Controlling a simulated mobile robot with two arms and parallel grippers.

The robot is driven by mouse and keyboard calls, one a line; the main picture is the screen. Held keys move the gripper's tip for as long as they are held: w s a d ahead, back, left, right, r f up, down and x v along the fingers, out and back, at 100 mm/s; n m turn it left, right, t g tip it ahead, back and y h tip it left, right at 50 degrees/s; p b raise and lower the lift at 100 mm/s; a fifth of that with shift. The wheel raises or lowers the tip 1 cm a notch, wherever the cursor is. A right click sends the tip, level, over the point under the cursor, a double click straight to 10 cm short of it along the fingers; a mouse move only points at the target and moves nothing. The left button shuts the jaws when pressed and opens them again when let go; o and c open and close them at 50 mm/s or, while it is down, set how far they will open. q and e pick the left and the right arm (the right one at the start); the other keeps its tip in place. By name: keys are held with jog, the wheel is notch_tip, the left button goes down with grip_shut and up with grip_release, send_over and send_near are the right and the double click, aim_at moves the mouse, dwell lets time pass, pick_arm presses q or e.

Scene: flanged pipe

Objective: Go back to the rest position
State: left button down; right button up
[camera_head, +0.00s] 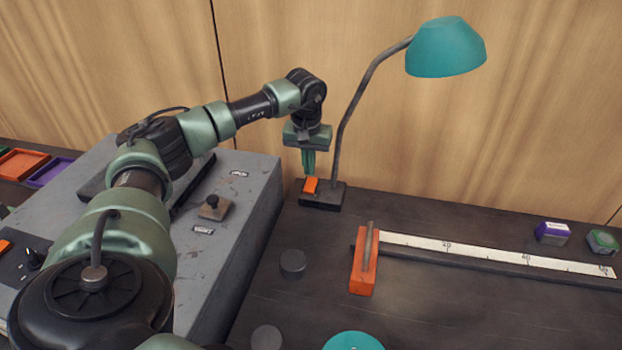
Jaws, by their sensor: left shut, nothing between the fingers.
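My left arm reaches in from the lower left, over the grey machine box. My left gripper (308,170) is shut and empty, pointing down right by the orange switch (310,185) on the base of the lamp (330,196). I cannot tell whether the fingertips touch the switch. The lamp has a thin bent stem and a teal shade (446,48). My right gripper is not in view.
A grey machine box (245,200) stands under my left arm. An orange block (362,275) sits at the end of a white ruler (480,252). Dark round pieces (293,263) and a teal disc (354,341) lie nearer. Purple (552,233) and green (602,241) boxes lie at right. A wooden wall is behind.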

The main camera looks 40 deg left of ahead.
pick_arm(q)
notch_tip(320, 180, up, 2)
jog(key=shift+r+p, duration=0.1)
jog(key=shift+p, duration=0.45)
